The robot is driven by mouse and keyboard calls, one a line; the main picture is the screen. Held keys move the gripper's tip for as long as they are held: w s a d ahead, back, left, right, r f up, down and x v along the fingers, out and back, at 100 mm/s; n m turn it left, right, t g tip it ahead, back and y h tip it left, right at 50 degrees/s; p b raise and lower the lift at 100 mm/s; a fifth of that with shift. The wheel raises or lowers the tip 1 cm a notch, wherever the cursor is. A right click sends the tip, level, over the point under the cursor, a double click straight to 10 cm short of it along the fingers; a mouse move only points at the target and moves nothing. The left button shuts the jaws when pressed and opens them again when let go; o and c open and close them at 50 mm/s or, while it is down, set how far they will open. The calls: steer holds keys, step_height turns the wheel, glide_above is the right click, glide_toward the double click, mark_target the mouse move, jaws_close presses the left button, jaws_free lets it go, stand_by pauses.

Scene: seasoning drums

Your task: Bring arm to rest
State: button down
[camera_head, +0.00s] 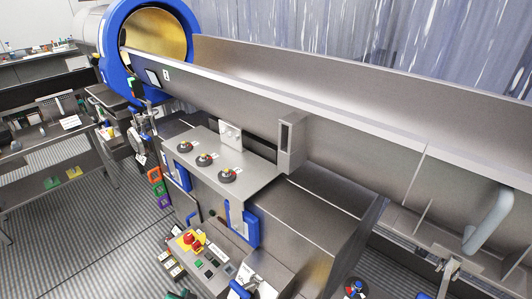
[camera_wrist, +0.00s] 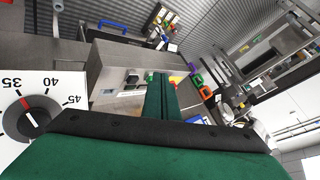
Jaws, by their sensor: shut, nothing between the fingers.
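My gripper (camera_wrist: 162,80) shows in the wrist view, its green fingers together and nothing seen between them. They point toward a grey metal machine and the ribbed floor. A white dial plate (camera_wrist: 62,88) with a dark knob and red pointer lies left of the fingers, close to the camera; the pointer is near 35. I cannot make out the fingers in the head view.
In the head view, a blue-rimmed drum (camera_head: 119,45) stands at the back left beside a long metal trough (camera_head: 350,105). A metal control housing (camera_head: 325,215) and a button panel (camera_head: 210,262) fill the middle. Ribbed floor (camera_head: 90,225) is open at left.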

steer(key=s+d+f+n+t, duration=0.2)
steer(key=s+d+f+t, duration=0.15)
steer(key=s+d, duration=1.05)
steer(key=s+d+r+n+t+h, duration=0.1)
steer(key=s+d+r+h, duration=0.1)
steer(key=s+d+r, duration=0.4)
steer(key=s+d+r+n+t+h, duration=0.1)
steer(key=s+d+r+t, duration=0.1)
steer(key=s+d+r, duration=0.4)
steer(key=s+r, duration=0.1)
steer(key=s, duration=0.3)
steer(key=shift+s+r+h, duration=0.2)
steer(key=shift+s+h, duration=0.15)
steer(key=shift+h, duration=0.05)
steer(key=shift+w+d+t, duration=0.1)
steer(key=shift+t, duration=0.15)
